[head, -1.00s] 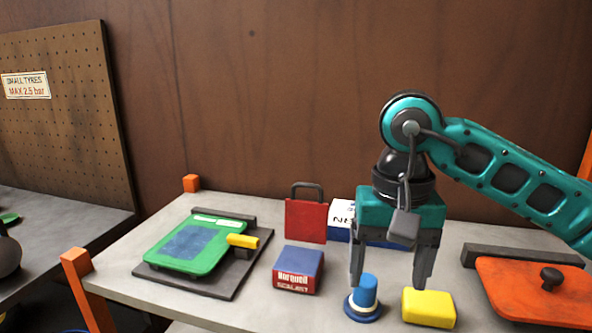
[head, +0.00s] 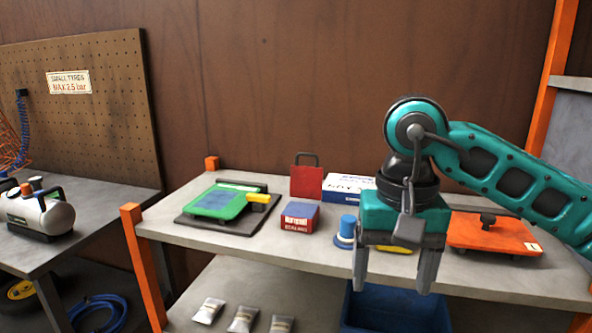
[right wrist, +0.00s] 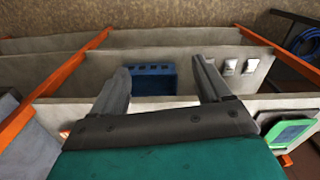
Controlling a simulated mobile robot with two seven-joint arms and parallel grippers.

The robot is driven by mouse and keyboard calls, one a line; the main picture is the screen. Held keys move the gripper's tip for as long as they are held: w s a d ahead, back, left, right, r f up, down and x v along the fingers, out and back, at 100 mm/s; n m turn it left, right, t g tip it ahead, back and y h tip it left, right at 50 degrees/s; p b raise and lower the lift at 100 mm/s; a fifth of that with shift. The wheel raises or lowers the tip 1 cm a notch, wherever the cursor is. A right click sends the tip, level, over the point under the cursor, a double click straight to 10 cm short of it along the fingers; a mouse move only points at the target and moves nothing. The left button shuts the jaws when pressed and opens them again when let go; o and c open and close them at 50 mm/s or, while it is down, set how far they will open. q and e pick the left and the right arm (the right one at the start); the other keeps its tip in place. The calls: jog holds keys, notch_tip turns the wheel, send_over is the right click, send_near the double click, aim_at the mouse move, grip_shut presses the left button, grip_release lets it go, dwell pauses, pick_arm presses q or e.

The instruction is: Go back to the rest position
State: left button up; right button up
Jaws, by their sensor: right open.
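My right gripper (head: 394,282) hangs open and empty in front of the shelf's front edge, with its fingers pointing down. It partly covers a yellow block (head: 397,250) on the shelf top. A blue knob on a round base (head: 346,230) stands just left of the gripper, apart from it. In the right wrist view my open fingers (right wrist: 168,80) have nothing between them, and a blue crate (right wrist: 152,80) shows beyond them. My left gripper is not in view.
Several silver pouches (head: 243,318) and a blue crate (head: 385,312) are below. A compressor (head: 40,214) stands on the left bench.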

jog(key=s+a+f+m+g+y, duration=0.25)
jog(key=s+a+f+y, duration=0.2)
jog(key=a, duration=0.35)
jog(key=s+a+r+m+g+y, duration=0.2)
jog(key=a+m+y, duration=0.3)
jog(key=y, duration=0.1)
jog(key=s+a+r+m+g+y, duration=0.3)
jog(key=a+m+y, duration=0.1)
jog(key=y, duration=0.3)
jog(key=w+d+f+m+t, duration=0.3)
jog(key=w+d+m+t, duration=0.15)
jog(key=m+t, duration=0.9)
jog(key=w+d+f+m+t, duration=0.3)
jog(key=w+m+t, duration=0.45)
jog(key=m, duration=1.15)
jog(key=s+d+f+m+t+h, duration=0.1)
jog(key=d+f+m+t+h, duration=0.45)
jog(key=f+m+h, duration=0.4)
jog(key=s+d+f+m+g+h, duration=0.3)
jog(key=s+f+m, duration=0.3)
jog(key=f, duration=0.4)
jog(key=s+d+f+m+g+h, duration=0.3)
jog(key=s+d+f+m+g, duration=0.2)
jog(key=f, duration=0.6)
jog(key=s+d+m, duration=0.1)
jog(key=s+m, duration=0.1)
jog(key=m, duration=0.1)
jog(key=shift+d, duration=0.2)
jog(key=shift+r+m, duration=0.1)
jog(key=shift+m, duration=0.15)
